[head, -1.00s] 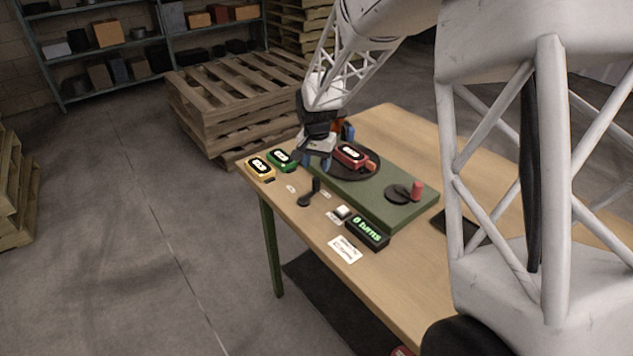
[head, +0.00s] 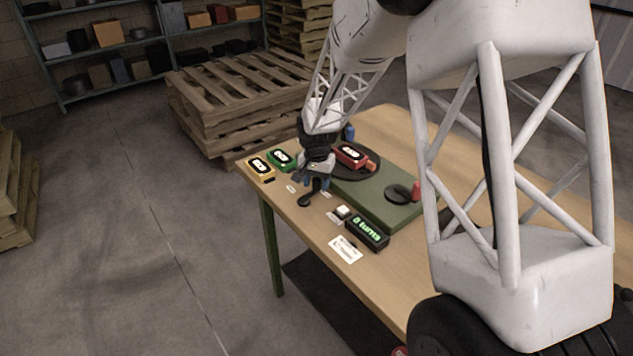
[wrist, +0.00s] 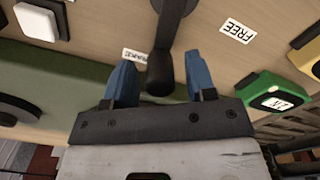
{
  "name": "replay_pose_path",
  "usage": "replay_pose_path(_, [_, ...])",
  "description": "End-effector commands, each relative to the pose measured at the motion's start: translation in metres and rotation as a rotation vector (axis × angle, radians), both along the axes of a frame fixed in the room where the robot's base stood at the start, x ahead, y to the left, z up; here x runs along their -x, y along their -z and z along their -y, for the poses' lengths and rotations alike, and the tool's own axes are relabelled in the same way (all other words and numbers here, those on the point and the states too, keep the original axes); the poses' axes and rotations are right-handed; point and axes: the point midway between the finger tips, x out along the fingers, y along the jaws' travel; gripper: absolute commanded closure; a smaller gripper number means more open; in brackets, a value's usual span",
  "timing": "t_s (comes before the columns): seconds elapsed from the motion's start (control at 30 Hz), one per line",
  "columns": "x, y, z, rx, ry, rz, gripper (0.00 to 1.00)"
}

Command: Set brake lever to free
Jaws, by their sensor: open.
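The brake lever (head: 306,199) is a black lever on a round base on the tabletop. In the wrist view the lever (wrist: 163,55) stands between the two blue fingers of my gripper (wrist: 160,80), with a gap on each side. My gripper (head: 314,184) is open over the lever in the head view. A white label reading FREE (wrist: 238,31) lies to the right of the lever base in the wrist view. A second label (wrist: 133,56), partly covered and apparently reading BRAKE, lies by the left finger.
A green platform (head: 385,205) carries a dark turntable with a red box (head: 352,155) and a red-handled crank (head: 402,193). A white button (head: 343,211) and a display reading 0 turns (head: 367,232) stand nearby. Green (head: 282,160) and yellow (head: 261,168) boxes sit at the table's far-left corner.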

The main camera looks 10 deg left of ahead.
Motion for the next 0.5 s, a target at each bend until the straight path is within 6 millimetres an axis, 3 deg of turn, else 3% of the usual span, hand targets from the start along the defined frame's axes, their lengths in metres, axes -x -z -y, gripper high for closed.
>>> replay_pose_path(0.03, [0.0, -0.0001, 0.0, 0.0, 0.0, 0.0, 0.5])
replay_pose_path(0.33, [0.0, -0.0001, 0.0, 0.0, 0.0, 0.0, 0.96])
replay_pose_path(0.5, [-0.0001, -0.0002, -0.0002, 0.0, -0.004, 0.0, 0.98])
